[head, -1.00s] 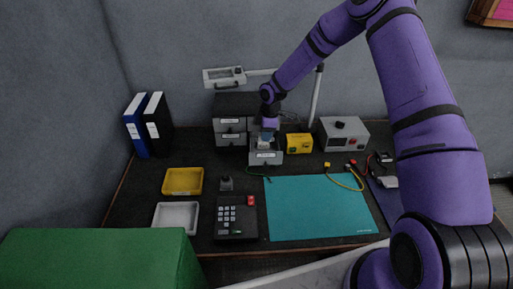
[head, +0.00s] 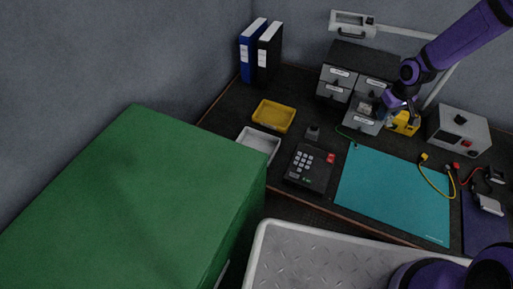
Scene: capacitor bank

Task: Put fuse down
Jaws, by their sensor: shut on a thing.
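My gripper (head: 388,104) is at the right side of the open grey drawer (head: 363,122), in front of the drawer cabinet (head: 361,62). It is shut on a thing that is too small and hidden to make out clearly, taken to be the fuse. The yellow box (head: 405,122) stands just right of the gripper and is partly hidden by it. I cannot tell whether the fuse touches the drawer.
A yellow tray (head: 274,115), a white tray (head: 259,144) and a black keypad (head: 310,166) lie to the left. The teal mat (head: 393,193) is bare. A grey meter box (head: 457,132) stands at right. A green block (head: 140,190) fills the lower left.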

